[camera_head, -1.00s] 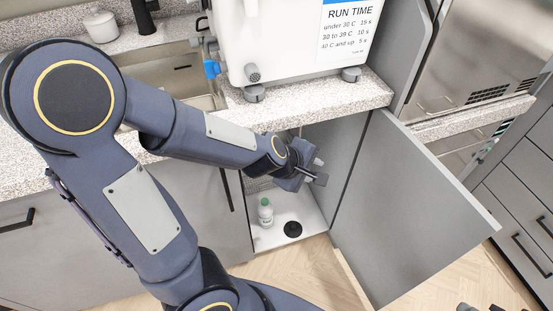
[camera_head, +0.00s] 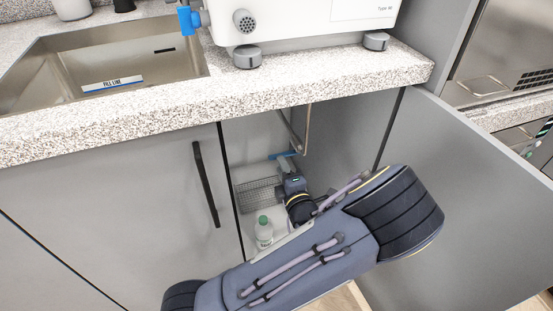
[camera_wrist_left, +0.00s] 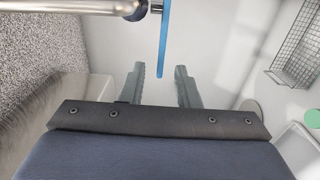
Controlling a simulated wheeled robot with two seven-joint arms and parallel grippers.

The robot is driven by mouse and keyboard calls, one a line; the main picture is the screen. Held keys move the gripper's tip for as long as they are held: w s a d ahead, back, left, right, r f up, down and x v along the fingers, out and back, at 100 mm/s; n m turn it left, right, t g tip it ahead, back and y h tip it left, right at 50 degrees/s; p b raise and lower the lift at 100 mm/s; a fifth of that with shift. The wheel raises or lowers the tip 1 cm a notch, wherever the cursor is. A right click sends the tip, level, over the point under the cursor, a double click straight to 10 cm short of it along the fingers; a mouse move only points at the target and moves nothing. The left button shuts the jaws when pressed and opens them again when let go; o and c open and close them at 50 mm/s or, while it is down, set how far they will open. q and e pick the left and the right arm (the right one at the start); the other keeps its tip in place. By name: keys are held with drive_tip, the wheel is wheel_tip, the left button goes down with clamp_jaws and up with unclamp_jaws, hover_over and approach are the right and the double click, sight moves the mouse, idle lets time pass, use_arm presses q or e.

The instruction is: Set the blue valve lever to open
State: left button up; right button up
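The blue valve lever (camera_head: 287,155) is a thin blue bar on the pipework inside the open cabinet under the counter. In the left wrist view the lever (camera_wrist_left: 164,42) hangs edge-on from the end of a metal pipe (camera_wrist_left: 70,6). My left gripper (camera_head: 284,165) reaches into the cabinet close to the lever. In the left wrist view my left gripper (camera_wrist_left: 159,72) is open, with nothing between its fingers. The lever lies just beyond the fingertips, in line with the gap. Contact cannot be made out. My right gripper is not in view.
A wire basket (camera_head: 258,193) hangs on the cabinet's left side, above a green-capped bottle (camera_head: 264,232). The open door (camera_head: 470,190) stands at the right. The counter edge (camera_head: 300,97) is overhead, with a white machine (camera_head: 300,22) and a sink (camera_head: 110,60) on top.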

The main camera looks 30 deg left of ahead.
use_arm(q)
drive_tip(key=x, duration=0.5)
drive_tip(key=shift+w+a+b, duration=0.15)
drive_tip(key=shift+b, duration=0.25)
clamp_jaws()
